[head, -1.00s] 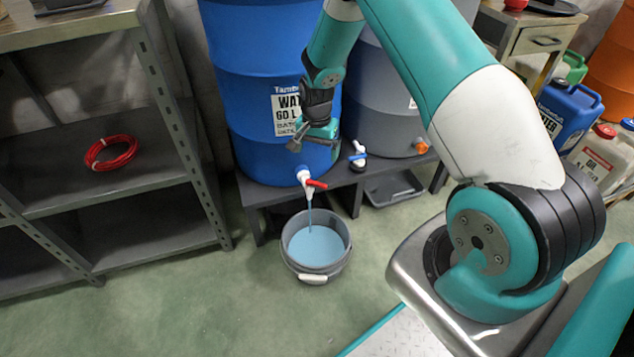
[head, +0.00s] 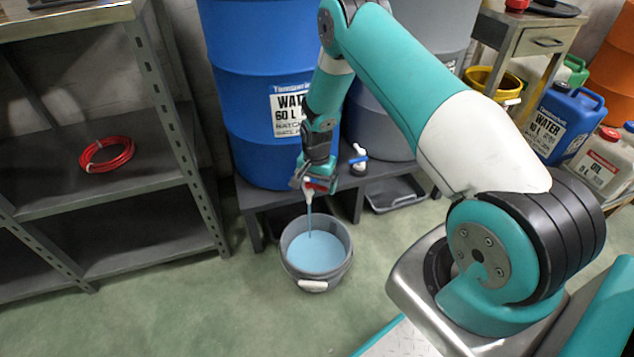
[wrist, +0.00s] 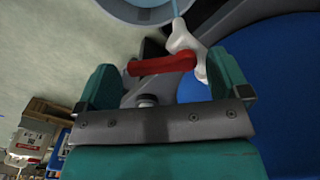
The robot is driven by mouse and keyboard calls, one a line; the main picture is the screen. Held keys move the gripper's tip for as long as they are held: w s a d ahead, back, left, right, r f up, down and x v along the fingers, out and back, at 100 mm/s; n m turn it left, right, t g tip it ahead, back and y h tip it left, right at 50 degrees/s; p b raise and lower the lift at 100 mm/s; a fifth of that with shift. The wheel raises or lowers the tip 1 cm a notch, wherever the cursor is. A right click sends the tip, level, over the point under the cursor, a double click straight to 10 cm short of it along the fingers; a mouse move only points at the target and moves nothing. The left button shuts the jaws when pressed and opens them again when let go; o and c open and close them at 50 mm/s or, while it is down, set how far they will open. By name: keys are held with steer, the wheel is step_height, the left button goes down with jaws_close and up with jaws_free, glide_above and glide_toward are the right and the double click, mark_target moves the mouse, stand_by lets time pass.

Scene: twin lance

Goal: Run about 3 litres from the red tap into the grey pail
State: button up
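The grey pail (head: 293,270) stands upright on the floor below the blue water drum (head: 260,140), with its light handle grip towards me. A thin blue stream (head: 309,222) runs from the tap's white spout (wrist: 180,38) into the pail, where pale blue water (head: 314,252) covers the bottom. My gripper (head: 313,184) is at the tap and partly hides it in the head view. In the wrist view the fingers are apart, with the red tap lever (wrist: 162,64) crosswise between or just beyond their tips. I cannot tell whether they touch it.
A second tap with a blue lever (head: 358,160) sits to the right on the grey drum (head: 372,125). A low dark bench (head: 380,182) carries the drums. A metal shelf (head: 90,190) with a red hose coil (head: 106,155) stands left. The floor before the pail is clear.

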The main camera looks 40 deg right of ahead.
steer(key=c, duration=0.8)
steer(key=shift+d+n, duration=0.1)
steer(key=shift+n, duration=0.3)
steer(key=shift+w+d+n+p, duration=0.15)
steer(key=shift+w+n+p, duration=0.15)
steer(key=shift+n, duration=0.85)
steer(key=shift+w+d+n+p, duration=0.15)
steer(key=shift+n+p, duration=0.2)
steer(key=shift+n, duration=0.85)
steer(key=shift+w+d+n+p, duration=0.1)
steer(key=shift+w+n+p, duration=0.2)
steer(key=shift+n, duration=0.85)
steer(key=o, duration=0.9)
